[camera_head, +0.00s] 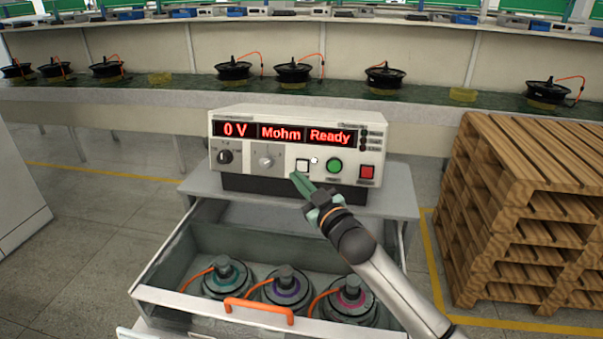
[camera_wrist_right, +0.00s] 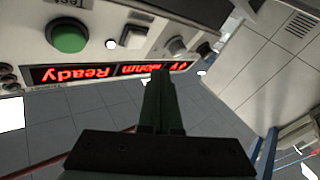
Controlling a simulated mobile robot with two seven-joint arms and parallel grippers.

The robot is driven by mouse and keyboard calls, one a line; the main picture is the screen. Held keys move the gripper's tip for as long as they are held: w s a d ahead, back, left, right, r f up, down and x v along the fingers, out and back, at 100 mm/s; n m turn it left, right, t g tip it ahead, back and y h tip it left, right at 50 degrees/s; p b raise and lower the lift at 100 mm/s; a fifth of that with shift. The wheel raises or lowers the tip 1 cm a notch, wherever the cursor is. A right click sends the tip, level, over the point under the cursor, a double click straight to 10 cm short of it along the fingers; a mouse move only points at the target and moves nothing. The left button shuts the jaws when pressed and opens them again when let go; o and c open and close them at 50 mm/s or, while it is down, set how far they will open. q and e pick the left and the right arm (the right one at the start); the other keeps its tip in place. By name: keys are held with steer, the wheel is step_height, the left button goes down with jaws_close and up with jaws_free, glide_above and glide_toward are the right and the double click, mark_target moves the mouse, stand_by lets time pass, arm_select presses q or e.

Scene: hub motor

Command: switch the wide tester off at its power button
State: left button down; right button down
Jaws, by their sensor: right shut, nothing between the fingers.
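The wide tester (camera_head: 235,185) is a cream box on top of a grey cabinet. Its lit red display (camera_head: 290,133) reads "0 V", "Mohm" and "Ready". The labels are too small to read. My right gripper (camera_head: 296,176) is shut and empty, its tips in front of the panel just below the white button; contact cannot be told. In the right wrist view, the gripper (camera_wrist_right: 161,72) overlaps the display (camera_wrist_right: 110,70), with the white button (camera_wrist_right: 133,37) nearby. My left gripper is out of view.
Below the tester, an open drawer (camera_head: 180,312) with an orange handle (camera_head: 258,308) holds hub motors with orange cables. Stacked wooden pallets (camera_head: 515,190) stand at the right. A curved bench (camera_head: 130,99) with several black motors runs behind.

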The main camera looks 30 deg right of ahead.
mark_target(302, 166)
steer(key=shift+w+d+f, duration=0.2)
steer(key=shift+w+d, duration=0.35)
steer(key=shift+w, duration=0.05)
steer(key=shift+w+d+f, duration=0.15)
steer(key=shift+w+d, duration=0.35)
steer(key=shift+w, duration=0.05)
stand_by(1.3)
steer(key=shift+w+d+f, duration=0.1)
steer(key=shift+w+d, duration=0.15)
steer(key=shift+w, duration=0.1)
steer(key=shift+w+d+f+b, duration=0.1)
steer(key=shift+w+d+b, duration=0.2)
steer(key=shift+b, duration=0.05)
stand_by(0.7)
stand_by(0.3)
steer(key=shift+s+a+p, duration=0.55)
steer(key=shift+s, duration=0.1)
steer(key=shift+r, duration=0.2)
